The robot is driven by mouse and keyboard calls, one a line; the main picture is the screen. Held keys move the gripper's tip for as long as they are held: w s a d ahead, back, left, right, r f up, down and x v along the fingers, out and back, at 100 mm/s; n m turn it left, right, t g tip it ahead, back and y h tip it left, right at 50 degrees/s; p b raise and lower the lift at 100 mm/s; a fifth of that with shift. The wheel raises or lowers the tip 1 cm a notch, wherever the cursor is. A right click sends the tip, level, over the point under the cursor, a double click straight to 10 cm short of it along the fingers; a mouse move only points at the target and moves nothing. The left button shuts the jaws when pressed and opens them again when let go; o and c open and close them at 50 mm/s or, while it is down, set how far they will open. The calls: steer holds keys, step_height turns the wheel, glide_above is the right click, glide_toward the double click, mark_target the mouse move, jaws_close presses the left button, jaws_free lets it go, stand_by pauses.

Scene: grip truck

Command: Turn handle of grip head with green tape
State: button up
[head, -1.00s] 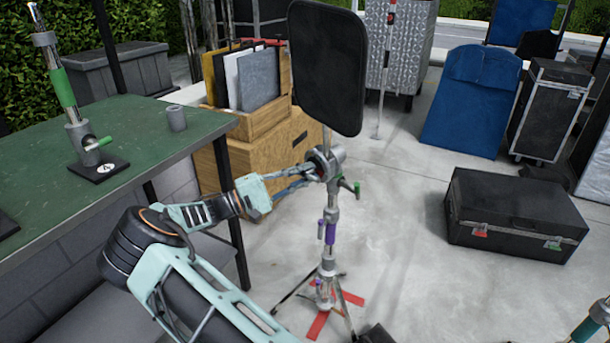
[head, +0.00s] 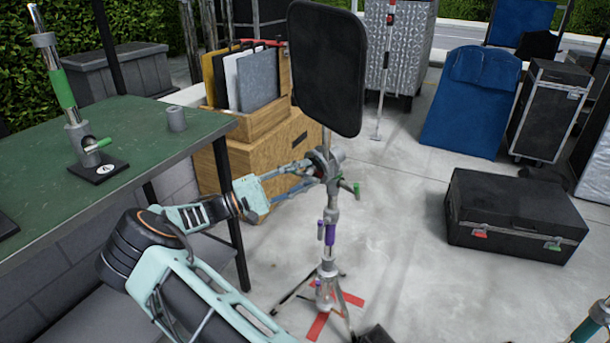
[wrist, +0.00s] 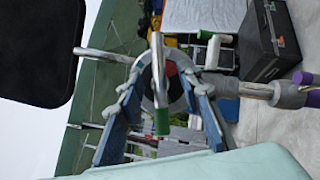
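The grip head tops a stand in the middle of the head view (head: 334,160). In the wrist view a metal handle with green tape (wrist: 162,122) on its end crosses the round grip head, between my fingers. A second, smaller green-ended handle (head: 356,188) sticks out on the far side of the stand; it also shows in the wrist view (wrist: 214,37). My gripper (head: 318,168) is at the grip head. In the wrist view its blue fingers (wrist: 163,88) are spread on either side of the handle. Contact between fingers and handle cannot be told.
A black flag panel (head: 327,68) is above the grip head. The stand's legs (head: 326,290) spread near red floor tape. A green table (head: 120,120) with another green-taped stand (head: 65,90) is at left. A black case (head: 515,215) lies at right, with clear floor between.

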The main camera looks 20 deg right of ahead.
steer(key=v, duration=1.1)
steer(key=shift+a, duration=0.25)
